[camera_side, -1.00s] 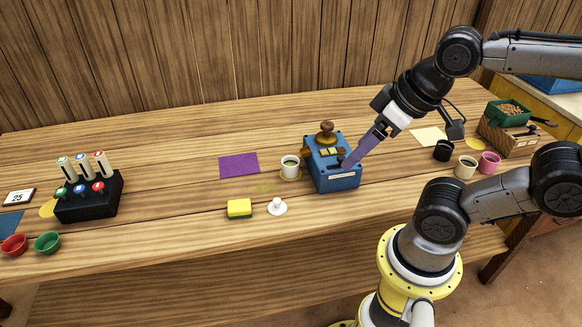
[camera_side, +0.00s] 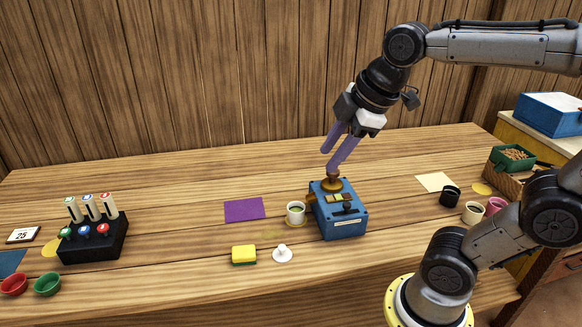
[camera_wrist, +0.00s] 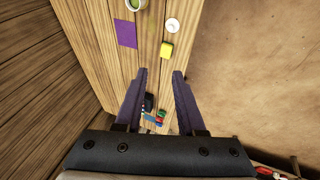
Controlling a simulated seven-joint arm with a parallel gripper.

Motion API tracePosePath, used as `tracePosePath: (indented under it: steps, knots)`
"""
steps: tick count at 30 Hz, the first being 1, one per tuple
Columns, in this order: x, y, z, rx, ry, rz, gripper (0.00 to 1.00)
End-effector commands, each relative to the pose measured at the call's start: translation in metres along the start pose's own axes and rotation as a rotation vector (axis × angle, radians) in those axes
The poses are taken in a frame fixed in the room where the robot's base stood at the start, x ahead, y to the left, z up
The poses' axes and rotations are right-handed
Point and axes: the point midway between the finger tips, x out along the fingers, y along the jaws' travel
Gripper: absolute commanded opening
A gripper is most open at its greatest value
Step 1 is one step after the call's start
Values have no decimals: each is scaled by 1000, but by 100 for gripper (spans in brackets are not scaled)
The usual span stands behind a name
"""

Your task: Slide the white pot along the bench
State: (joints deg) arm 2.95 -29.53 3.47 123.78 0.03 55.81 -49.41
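My gripper (camera_side: 328,160) has two purple fingers and is above the back of the blue box, above and right of the pot. In the wrist view its fingers (camera_wrist: 160,73) are apart with nothing between them.
A yellow sponge (camera_side: 244,254) lies beside the white knobbed piece. A purple sheet (camera_side: 245,209) lies left of the pot. A black button stand (camera_side: 94,240) and red and green bowls (camera_side: 47,284) are at far left. Bare bench lies between stand and sheet.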

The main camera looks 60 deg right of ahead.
Motion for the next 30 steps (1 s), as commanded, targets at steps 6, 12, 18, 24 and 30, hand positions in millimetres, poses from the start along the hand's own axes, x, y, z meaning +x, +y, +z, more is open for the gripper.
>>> tracePosePath:
  steps: [6, 12, 18, 24, 30]
  knots:
    - [32, 58, -23, -237, -73, -67, 38]
    - [77, 104, -28, -384, -123, -148, 38]
    - [135, 141, -18, -462, -163, -244, 38]
    - [195, 163, 6, -438, -200, -339, 38]
    - [235, 163, 32, -389, -229, -415, 38]
